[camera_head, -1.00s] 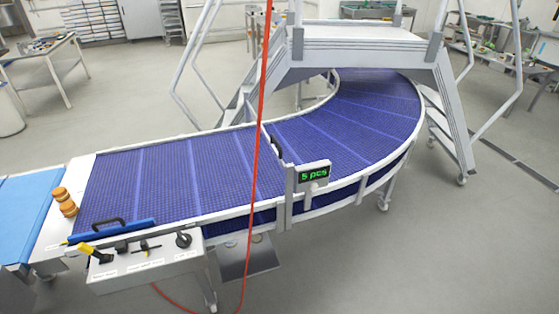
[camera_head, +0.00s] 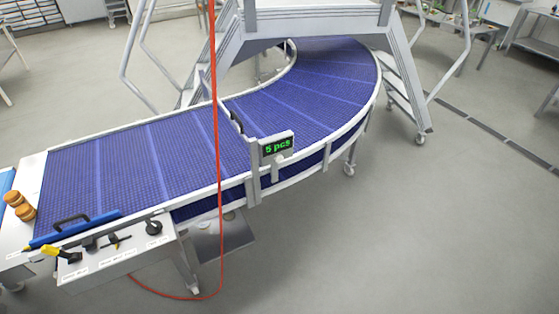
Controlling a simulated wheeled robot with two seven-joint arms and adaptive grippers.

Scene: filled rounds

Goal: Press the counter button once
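The counter display (camera_head: 277,146) shows green "5 pcs" on a grey post at the near edge of the blue curved conveyor. A small pale round part (camera_head: 278,160) sits just below the display; I cannot tell whether it is the button. A control box (camera_head: 118,258) at the conveyor's near left end carries a yellow-handled lever (camera_head: 60,251), small black switches and a round black knob (camera_head: 153,227). Its labels are too small to read. Neither of my grippers is in view.
The blue conveyor belt (camera_head: 160,150) curves right under a grey step bridge (camera_head: 310,20). A red cable (camera_head: 217,120) hangs in front. Floor at right is clear.

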